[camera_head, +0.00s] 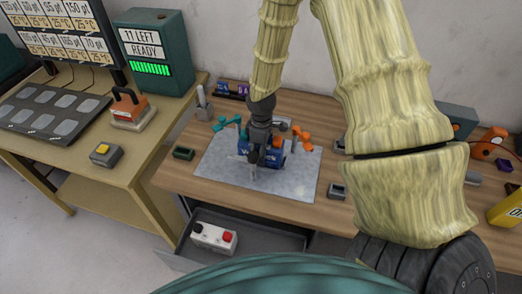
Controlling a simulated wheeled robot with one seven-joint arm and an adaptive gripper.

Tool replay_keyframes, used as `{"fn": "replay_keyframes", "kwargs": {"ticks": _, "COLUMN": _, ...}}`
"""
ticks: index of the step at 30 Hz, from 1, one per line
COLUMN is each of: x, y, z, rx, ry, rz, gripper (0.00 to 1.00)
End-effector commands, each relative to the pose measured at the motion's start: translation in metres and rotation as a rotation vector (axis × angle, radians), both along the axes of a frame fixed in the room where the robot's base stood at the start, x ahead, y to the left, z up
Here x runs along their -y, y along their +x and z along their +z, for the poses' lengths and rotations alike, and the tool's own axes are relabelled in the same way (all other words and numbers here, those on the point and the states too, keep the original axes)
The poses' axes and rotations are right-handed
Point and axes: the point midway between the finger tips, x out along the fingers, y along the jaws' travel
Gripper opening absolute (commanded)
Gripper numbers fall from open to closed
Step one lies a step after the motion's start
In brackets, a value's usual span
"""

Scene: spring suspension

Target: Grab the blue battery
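A blue block (272,158) with white markings, likely the blue battery, sits on the pale grey mat (222,180) on the wooden workbench. An orange part shows at its upper right. My gripper (254,172) hangs dark and pointing down right in front of the block and hides its middle. I cannot tell whether the fingers touch the block or are closed on it.
A teal clamp-like part (226,123) and an orange one (300,136) flank the block. An open drawer below holds a white box (213,237) with red and black knobs. At left, a table carries a button box (106,154) and a teal display unit (152,50).

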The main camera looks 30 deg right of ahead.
Motion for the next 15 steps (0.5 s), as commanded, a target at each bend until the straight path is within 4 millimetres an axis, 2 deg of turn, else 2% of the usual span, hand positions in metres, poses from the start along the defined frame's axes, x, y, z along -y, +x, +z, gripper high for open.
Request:
{"fn": "replay_keyframes", "kwargs": {"ticks": 1, "x": -0.0001, "y": -0.0001, "z": 0.0, "rx": 0.0, "ry": 0.0, "rz": 0.0, "gripper": 0.65}}
{"fn": "replay_keyframes", "kwargs": {"ticks": 9, "x": 0.0001, "y": -0.0001, "z": 0.0001, "rx": 0.0, "ry": 0.0, "rz": 0.0, "gripper": 0.16}}
{"fn": "replay_keyframes", "kwargs": {"ticks": 12, "x": 0.0001, "y": -0.0001, "z": 0.0001, "rx": 0.0, "ry": 0.0, "rz": 0.0, "gripper": 0.0}}
{"fn": "replay_keyframes", "kwargs": {"ticks": 15, "x": 0.0, "y": 0.0013, "z": 0.0021, "rx": 0.003, "ry": 0.0, "rz": 0.0, "gripper": 0.0}}
